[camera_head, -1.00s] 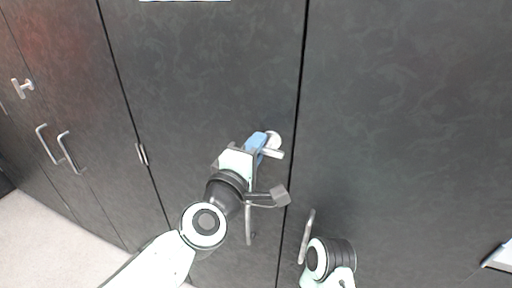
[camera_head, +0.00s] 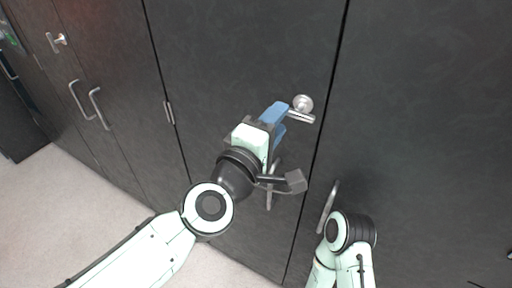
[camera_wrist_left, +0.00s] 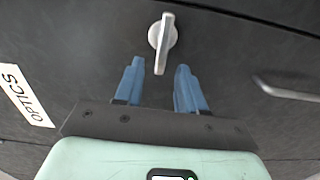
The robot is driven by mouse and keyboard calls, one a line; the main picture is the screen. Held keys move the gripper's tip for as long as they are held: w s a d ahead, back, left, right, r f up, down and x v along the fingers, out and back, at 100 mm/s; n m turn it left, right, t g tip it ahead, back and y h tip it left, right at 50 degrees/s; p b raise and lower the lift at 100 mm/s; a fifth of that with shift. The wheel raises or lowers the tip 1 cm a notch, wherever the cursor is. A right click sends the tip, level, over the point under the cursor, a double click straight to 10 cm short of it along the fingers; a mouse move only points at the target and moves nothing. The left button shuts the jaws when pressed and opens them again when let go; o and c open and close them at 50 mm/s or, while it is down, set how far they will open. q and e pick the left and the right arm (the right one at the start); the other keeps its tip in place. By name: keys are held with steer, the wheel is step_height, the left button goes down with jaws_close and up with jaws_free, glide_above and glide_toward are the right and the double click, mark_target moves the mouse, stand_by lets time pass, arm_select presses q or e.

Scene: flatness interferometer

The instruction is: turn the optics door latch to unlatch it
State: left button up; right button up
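The optics door latch (camera_head: 303,104) is a silver round knob with a short flat lever, on a dark cabinet door near the seam. In the left wrist view the latch (camera_wrist_left: 162,38) is straight ahead, its lever running nearly up and down the picture. My left gripper (camera_head: 284,117) is just left of the latch in the head view. Its blue fingers are apart, and the gripper also shows in the left wrist view (camera_wrist_left: 159,66). The lever's lower end appears between the fingertips there; I see no clear contact. My right gripper is not in view; only part of the right arm shows.
A white OPTICS label (camera_wrist_left: 25,95) is on the door. Door handles (camera_head: 327,207) stand out near the seam, one partly behind my left gripper. Another latch (camera_head: 57,42) and two handles (camera_head: 97,108) are on the left doors. Pale floor (camera_head: 110,190) is open at lower left.

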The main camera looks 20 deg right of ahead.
arm_select(q)
steer(key=b+v, duration=0.1)
steer(key=v, duration=0.7)
steer(key=shift+s+a, duration=0.25)
steer(key=shift+s, duration=0.05)
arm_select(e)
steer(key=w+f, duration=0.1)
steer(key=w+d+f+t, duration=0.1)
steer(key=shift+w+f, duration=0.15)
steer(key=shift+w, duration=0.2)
